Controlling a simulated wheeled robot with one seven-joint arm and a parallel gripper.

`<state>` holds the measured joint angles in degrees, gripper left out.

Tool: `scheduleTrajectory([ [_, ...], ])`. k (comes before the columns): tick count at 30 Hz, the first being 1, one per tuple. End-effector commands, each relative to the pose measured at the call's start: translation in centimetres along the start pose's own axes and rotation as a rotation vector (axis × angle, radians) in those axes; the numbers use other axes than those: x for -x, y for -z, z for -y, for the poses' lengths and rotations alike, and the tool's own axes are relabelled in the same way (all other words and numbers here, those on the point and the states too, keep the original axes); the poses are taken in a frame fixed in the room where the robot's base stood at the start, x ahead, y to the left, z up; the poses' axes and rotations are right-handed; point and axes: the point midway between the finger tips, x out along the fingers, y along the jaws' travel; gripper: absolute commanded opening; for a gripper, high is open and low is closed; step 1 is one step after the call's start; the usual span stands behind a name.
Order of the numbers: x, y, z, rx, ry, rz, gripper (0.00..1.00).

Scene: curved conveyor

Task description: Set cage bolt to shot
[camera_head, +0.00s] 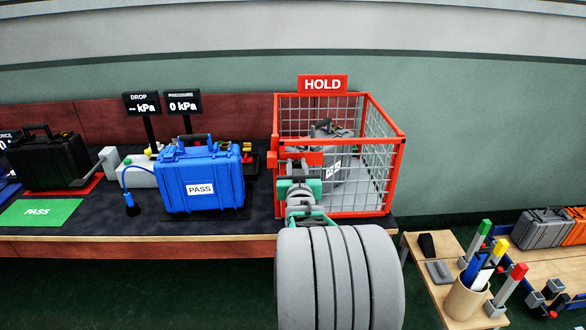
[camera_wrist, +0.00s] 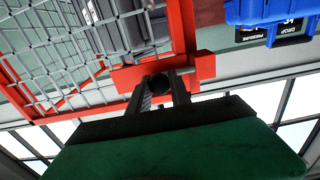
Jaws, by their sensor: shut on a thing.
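The red wire cage (camera_head: 368,140) stands at the right end of the bench under a HOLD sign (camera_head: 323,84), with a dark grey case (camera_head: 322,150) inside. The cage bolt (camera_head: 307,158) is at the cage's front left post. In the wrist view two red blocks sit at the post, with a short grey rod of the bolt (camera_wrist: 186,71) showing between them. My gripper (camera_head: 297,168) is in front of the bolt. In the wrist view my gripper (camera_wrist: 160,92) is shut on the bolt's dark round knob (camera_wrist: 160,83). My arm hides the lower front left of the cage.
A blue case (camera_head: 203,178) with a PASS label stands left of the cage. A black case (camera_head: 46,160) and a green PASS mat (camera_head: 40,212) are further left. A side table (camera_head: 425,255) with a cup of pens (camera_head: 466,300) is at the lower right.

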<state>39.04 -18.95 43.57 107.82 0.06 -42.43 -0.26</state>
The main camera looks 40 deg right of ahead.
Motion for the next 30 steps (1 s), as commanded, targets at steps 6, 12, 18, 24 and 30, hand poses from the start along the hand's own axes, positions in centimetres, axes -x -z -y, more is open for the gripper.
scheduleTrajectory([
  [6,0.0,0.0,0.3,-0.009,0.006,-0.001,0.0],
  [12,0.0,0.0,0.4,-0.008,0.007,-0.001,0.36],
  [18,0.0,0.0,0.1,-0.007,0.002,-0.001,0.46],
  [24,0.2,0.0,0.0,-0.006,0.0,-0.001,0.46],
  [30,3.5,0.1,0.1,-0.006,0.002,-0.003,0.46],
])
